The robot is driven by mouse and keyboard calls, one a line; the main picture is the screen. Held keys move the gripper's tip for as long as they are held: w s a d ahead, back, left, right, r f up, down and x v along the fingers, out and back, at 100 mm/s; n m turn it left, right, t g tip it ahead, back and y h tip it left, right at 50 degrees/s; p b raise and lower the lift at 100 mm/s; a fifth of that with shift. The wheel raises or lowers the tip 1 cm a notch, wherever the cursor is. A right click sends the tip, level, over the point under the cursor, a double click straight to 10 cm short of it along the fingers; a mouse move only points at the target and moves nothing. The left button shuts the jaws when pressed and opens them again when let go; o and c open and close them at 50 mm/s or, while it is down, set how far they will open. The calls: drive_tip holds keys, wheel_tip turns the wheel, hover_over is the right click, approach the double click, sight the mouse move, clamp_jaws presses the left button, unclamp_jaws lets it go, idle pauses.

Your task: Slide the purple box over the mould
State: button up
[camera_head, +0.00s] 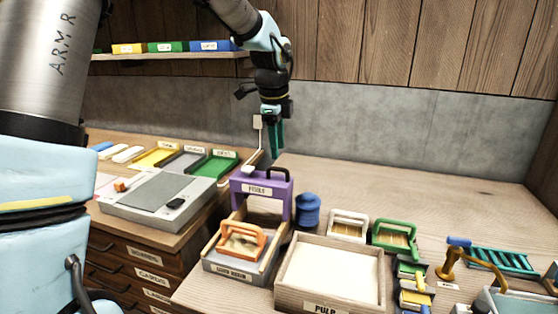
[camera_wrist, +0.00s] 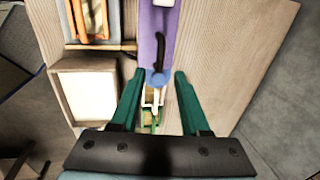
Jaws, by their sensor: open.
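The purple box (camera_head: 262,188) stands upright on the table, with a dark handle on top and a label on its front. In the wrist view the purple box (camera_wrist: 148,22) shows from above, its dark handle (camera_wrist: 160,48) just beyond my fingertips. The likely mould, an orange-handled frame (camera_head: 259,238), sits in a wooden tray (camera_head: 228,268) in front of the purple box. It also shows, cut off, in the wrist view (camera_wrist: 88,18). My gripper (camera_head: 276,156) is open and empty, pointing down above the purple box. Its fingers (camera_wrist: 158,80) are apart and do not touch the handle.
A blue spool (camera_head: 307,211) stands close right of the purple box. A pulp tray (camera_head: 330,272), a white-handled frame (camera_head: 348,226) and a green-handled frame (camera_head: 395,236) are further right. A grey device (camera_head: 158,200) is at left. The table's back is clear.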

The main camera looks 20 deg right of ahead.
sight(278, 169)
drive_tip(key=f, duration=0.4)
drive_tip(key=w+f+p, duration=0.1)
drive_tip(key=shift+d+f, duration=0.35)
drive_tip(key=shift+f, duration=0.05)
drive_tip(key=shift+c, duration=0.2)
clamp_jaws()
drive_tip(key=shift+s, duration=0.1)
idle(0.8)
